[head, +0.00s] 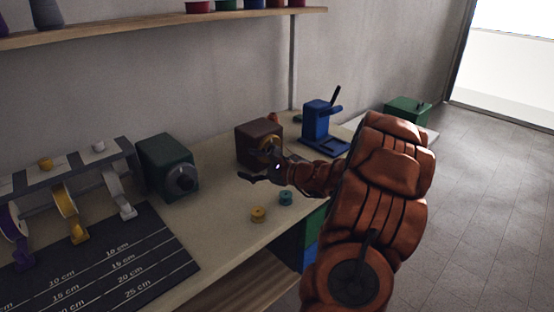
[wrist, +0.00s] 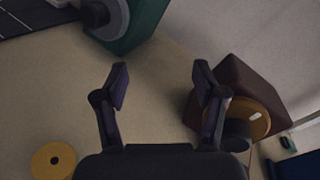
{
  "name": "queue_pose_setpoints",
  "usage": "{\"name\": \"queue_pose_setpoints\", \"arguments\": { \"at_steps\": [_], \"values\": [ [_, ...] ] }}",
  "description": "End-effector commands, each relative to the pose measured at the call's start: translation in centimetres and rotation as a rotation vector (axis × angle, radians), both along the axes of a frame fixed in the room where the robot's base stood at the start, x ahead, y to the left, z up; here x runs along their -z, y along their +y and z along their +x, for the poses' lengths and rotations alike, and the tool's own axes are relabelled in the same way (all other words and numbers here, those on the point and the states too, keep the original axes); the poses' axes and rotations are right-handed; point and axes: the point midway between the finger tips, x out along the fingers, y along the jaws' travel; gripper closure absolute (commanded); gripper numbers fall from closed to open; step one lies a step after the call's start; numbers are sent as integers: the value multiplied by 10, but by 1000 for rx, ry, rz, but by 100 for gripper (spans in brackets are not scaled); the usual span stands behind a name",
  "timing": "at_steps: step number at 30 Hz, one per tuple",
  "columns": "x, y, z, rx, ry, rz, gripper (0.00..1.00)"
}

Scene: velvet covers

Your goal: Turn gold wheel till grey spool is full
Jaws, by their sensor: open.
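The gold wheel (wrist: 250,118) is a disc on the side of a brown box (wrist: 242,85); a dark knob stands in front of it in the wrist view. In the head view the brown box (head: 257,138) stands behind my gripper (head: 262,168), which partly covers it. The grey spool (head: 182,180) sits on the front of a green box (head: 165,155) to the left; it also shows at the top of the wrist view (wrist: 107,17). How full it is cannot be told. My gripper (wrist: 160,82) is open and empty above the table, between the two boxes.
A yellow spool (head: 258,215) and a teal one (head: 285,198) lie near the table's front edge. A blue stand (head: 318,122) is at right. A ribbon rack (head: 75,175) and dark measuring mat (head: 110,255) are at left. A shelf (head: 150,24) hangs above.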

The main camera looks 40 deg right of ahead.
Motion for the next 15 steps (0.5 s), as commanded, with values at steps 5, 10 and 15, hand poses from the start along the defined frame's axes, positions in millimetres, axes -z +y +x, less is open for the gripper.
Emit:
{"name": "queue_pose_setpoints", "arguments": {
  "at_steps": [5, 10, 15],
  "values": [
    [30, -101, -23, 241, -33, 103, 30],
    [42, -140, -38, 340, -48, 145, 30],
    [42, -145, -28, 352, -51, 149, 30]
  ]
}}
